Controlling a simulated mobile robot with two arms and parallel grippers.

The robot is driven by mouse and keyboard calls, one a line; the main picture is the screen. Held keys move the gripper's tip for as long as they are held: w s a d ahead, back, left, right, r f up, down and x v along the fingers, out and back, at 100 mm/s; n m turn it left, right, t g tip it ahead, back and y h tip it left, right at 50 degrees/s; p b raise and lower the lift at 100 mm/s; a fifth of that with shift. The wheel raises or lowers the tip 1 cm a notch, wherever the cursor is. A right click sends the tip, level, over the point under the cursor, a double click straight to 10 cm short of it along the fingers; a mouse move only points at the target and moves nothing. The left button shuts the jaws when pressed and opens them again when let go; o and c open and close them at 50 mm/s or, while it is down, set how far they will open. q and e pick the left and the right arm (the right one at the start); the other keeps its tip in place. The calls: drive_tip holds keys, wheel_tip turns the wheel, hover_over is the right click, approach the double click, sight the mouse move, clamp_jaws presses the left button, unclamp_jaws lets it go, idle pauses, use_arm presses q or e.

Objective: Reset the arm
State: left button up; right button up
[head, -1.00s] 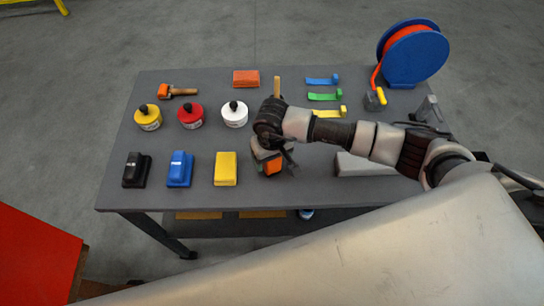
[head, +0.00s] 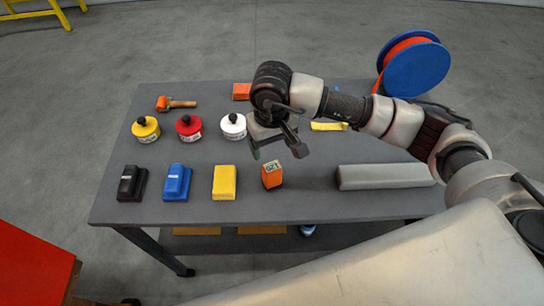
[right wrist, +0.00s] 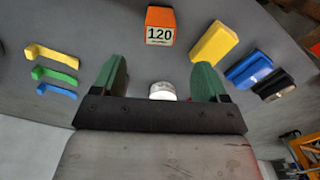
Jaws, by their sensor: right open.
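My right gripper (head: 277,150) is open and empty above the middle of the grey table (head: 310,205). In the right wrist view its two green-lined fingers (right wrist: 160,85) stand wide apart. An orange block (head: 272,175) stands upright on the table just in front of the gripper, apart from it. In the right wrist view the orange block (right wrist: 160,27) shows the number 120 and lies beyond the fingertips. My right arm reaches in from the right over the table and hides part of its back. My left gripper is not in view.
A yellow block (head: 224,182), a blue block (head: 177,182) and a black block (head: 132,183) line the front left. White (head: 233,126), red (head: 189,127) and yellow (head: 146,130) containers stand behind. A grey bar (head: 385,176) lies front right. A blue reel (head: 413,68) stands at the back right.

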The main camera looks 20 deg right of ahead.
drive_tip(key=shift+r, duration=0.4)
